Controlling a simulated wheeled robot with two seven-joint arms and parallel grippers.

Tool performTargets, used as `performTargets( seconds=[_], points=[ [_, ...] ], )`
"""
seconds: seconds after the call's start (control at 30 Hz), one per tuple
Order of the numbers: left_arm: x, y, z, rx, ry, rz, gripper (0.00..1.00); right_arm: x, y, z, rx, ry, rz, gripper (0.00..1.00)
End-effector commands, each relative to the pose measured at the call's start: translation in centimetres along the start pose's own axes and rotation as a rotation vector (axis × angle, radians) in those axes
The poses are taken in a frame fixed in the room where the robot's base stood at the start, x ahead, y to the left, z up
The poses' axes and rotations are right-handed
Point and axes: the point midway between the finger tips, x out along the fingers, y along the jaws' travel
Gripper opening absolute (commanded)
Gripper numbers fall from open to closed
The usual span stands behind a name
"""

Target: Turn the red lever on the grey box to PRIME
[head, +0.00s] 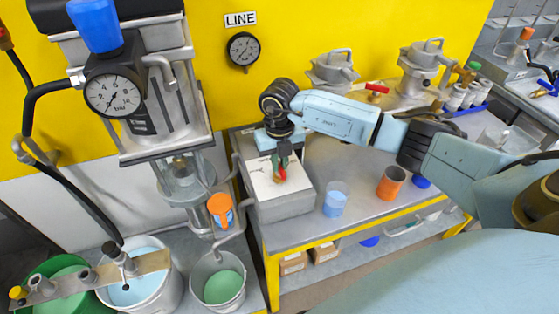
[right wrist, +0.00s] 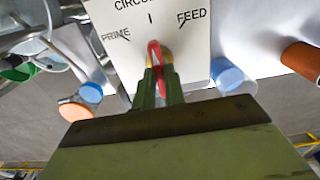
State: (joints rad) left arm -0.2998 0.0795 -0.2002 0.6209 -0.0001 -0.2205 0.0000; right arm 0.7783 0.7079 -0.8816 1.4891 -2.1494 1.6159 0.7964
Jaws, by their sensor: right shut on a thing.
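The grey box (head: 287,207) stands at the left end of the bench, with a white label plate on top. In the right wrist view the plate (right wrist: 130,62) reads PRIME at left, FEED at right and a partly cut-off "CIRCU" at top. The red lever (right wrist: 153,52) stands near the middle mark, between PRIME and FEED; it also shows in the head view (head: 281,174). My right gripper (head: 281,163) reaches down over the box, its green fingers (right wrist: 157,88) shut on the lever. The fingers hide part of the lever and its pivot. My left gripper is out of view.
A blue cup (head: 335,200) and an orange cup (head: 391,183) stand on the bench right of the box. A pump column with a gauge (head: 113,95) rises at left, above buckets (head: 218,280). A pipe runs along the box's left side.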

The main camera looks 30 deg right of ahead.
Motion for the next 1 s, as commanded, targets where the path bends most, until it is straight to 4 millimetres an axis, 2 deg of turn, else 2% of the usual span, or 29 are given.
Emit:
performTargets(
  seconds=[0.37, 1.0],
  points=[
    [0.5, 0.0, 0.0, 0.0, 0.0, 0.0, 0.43, 0.0, -0.1, 0.1, -0.094, -0.003, -0.001, 0.0],
    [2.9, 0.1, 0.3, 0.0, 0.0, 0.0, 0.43, 0.0, 0.0, 0.1, -0.602, -0.003, 0.0, 0.0]
  ],
)
